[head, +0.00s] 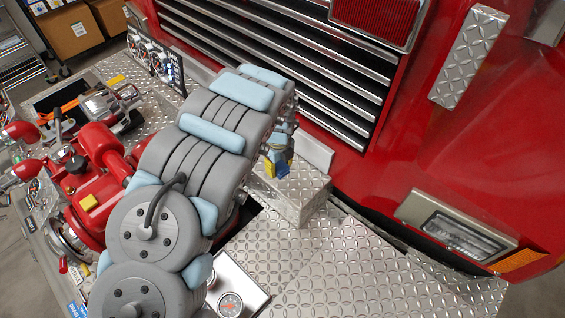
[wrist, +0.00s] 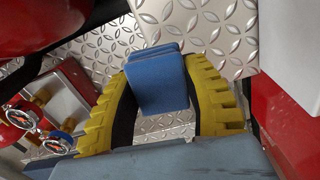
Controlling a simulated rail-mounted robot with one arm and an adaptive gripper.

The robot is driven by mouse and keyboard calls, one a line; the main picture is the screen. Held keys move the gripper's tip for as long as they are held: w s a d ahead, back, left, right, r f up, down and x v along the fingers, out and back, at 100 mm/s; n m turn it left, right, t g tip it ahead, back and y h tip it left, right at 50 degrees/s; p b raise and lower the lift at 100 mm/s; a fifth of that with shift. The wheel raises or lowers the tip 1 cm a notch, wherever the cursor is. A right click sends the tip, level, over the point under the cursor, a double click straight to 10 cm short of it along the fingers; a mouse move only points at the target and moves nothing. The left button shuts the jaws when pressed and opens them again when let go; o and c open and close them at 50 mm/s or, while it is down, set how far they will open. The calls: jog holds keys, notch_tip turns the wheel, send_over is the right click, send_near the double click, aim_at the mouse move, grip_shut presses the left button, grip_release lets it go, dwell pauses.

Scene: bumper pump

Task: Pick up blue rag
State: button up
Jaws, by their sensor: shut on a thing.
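The blue rag (wrist: 158,88) is a folded, block-like blue cloth in the middle of the wrist view. My gripper (wrist: 163,72) has its yellow ribbed fingers on both sides of the rag, closed on it. In the head view my gripper (head: 278,168) shows small behind my grey arm, its yellow tips beside the diamond-plate step. A bit of blue shows between the tips there. Whether the rag still touches the metal under it is hard to tell.
A diamond-plate step (head: 298,200) lies close to my gripper, with the red truck front (head: 480,140) beyond. A red pump (head: 98,160) stands left of my arm. Gauges (head: 231,304) sit low in the head view. The lower diamond-plate deck (head: 330,270) is clear.

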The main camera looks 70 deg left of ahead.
jog(key=shift+s+d+r+p, duration=0.35)
jog(key=shift+s+p, duration=0.15)
jog(key=shift+p, duration=0.25)
jog(key=shift+s+d+r+p, duration=0.2)
jog(key=shift+s+r+p, duration=0.25)
jog(key=shift+p, duration=0.3)
jog(key=s+d+r+p, duration=0.2)
jog(key=s+d+p, duration=0.1)
jog(key=p, duration=0.4)
jog(key=shift+s+d, duration=0.35)
jog(key=shift+s, duration=0.55)
jog(key=shift+o, duration=0.6)
jog(key=shift+w, duration=0.1)
jog(key=shift+c, duration=0.5)
